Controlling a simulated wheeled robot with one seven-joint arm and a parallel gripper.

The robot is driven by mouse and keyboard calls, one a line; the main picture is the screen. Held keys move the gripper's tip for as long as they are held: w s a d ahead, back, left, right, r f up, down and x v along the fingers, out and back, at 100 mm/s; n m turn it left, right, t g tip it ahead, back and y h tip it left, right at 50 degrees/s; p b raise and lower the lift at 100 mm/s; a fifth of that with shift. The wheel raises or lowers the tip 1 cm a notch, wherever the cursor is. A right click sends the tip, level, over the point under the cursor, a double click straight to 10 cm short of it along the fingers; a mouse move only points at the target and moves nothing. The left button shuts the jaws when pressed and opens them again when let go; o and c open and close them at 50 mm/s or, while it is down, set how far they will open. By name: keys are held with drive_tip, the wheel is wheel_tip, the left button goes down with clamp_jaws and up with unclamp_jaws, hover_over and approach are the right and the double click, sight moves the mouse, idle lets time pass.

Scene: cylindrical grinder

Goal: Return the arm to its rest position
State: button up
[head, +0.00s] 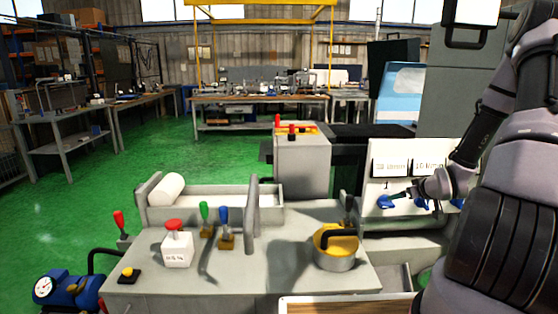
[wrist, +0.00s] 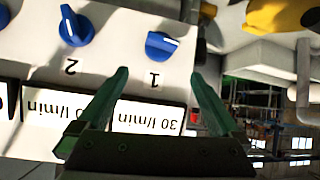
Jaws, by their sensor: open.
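My gripper (wrist: 160,75) is open, its two green fingers apart with nothing between the tips. In the head view it shows small and dark (head: 406,194) at the end of my arm, in front of the white panel (head: 405,150) at the right. In the wrist view the panel is upside down. A blue knob marked 1 (wrist: 163,45) lies just beyond the fingertips, and a blue knob marked 2 (wrist: 74,27) is to its left. The knob 1 pointer lies nearly sideways in that view. I cannot tell any contact with the panel.
A tall grey cabinet (head: 455,90) stands behind the panel. Green floor is clear at left.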

drive_tip(key=s+a+r+m+g+h, duration=0.1)
drive_tip(key=s+a+r, duration=0.15)
drive_tip(key=r, duration=0.55)
drive_tip(key=s+a+r+m+g+h, duration=0.15)
drive_tip(key=s+r, duration=0.25)
drive_tip(key=r, duration=0.5)
drive_tip(key=s+a+r+m+h, duration=0.1)
drive_tip(key=s+a+r, duration=0.2)
drive_tip(key=r, duration=0.5)
drive_tip(key=s+a+r+m+y, duration=0.1)
drive_tip(key=s+a+r, duration=0.4)
drive_tip(key=s, duration=0.5)
drive_tip(key=s+a+r+m+y, duration=0.2)
drive_tip(key=s+a+r, duration=0.4)
drive_tip(key=s, duration=0.4)
drive_tip(key=shift+a+g+y, duration=0.45)
drive_tip(key=shift+a+y, duration=0.2)
